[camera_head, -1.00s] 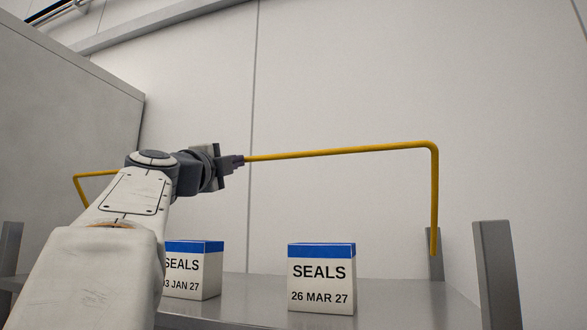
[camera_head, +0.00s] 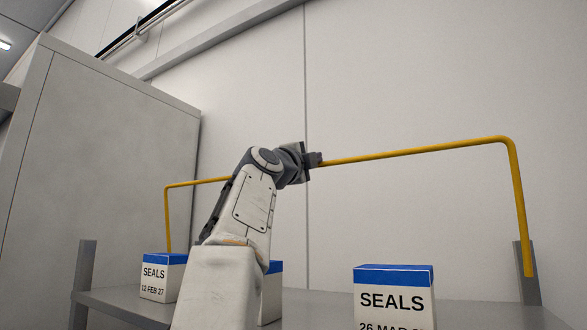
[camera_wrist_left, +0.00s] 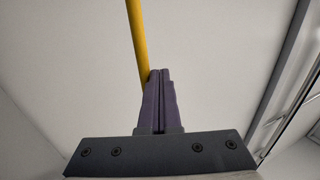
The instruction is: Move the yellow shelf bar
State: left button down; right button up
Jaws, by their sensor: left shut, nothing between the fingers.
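The yellow shelf bar (camera_head: 420,149) is a thin bent rod. It spans above a grey shelf (camera_head: 110,301), with a downward leg at each end. Its right leg ends by a grey post (camera_head: 528,294); its left leg runs down behind a box. My left gripper (camera_head: 317,159) is at the bar's middle in the head view, and my arm hides part of the bar. In the left wrist view the gripper's fingers (camera_wrist_left: 160,75) are shut together with nothing between them. My right gripper is not in view.
White boxes with blue tops marked SEALS stand on the shelf: one at the left (camera_head: 162,278), one at the right (camera_head: 395,298), one mostly behind my arm (camera_head: 271,292). A large grey cabinet (camera_head: 105,165) stands at the left. Open space lies above the bar.

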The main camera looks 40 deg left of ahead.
pick_arm(q)
jog(key=shift+f+p+x, duration=0.25)
jog(key=shift+p+x, duration=0.1)
jog(key=shift+x, duration=0.65)
jog(key=shift+f+p+x, duration=0.2)
jog(key=shift+p+x, duration=0.15)
jog(key=shift+x, duration=0.7)
jog(key=shift+w, duration=0.1)
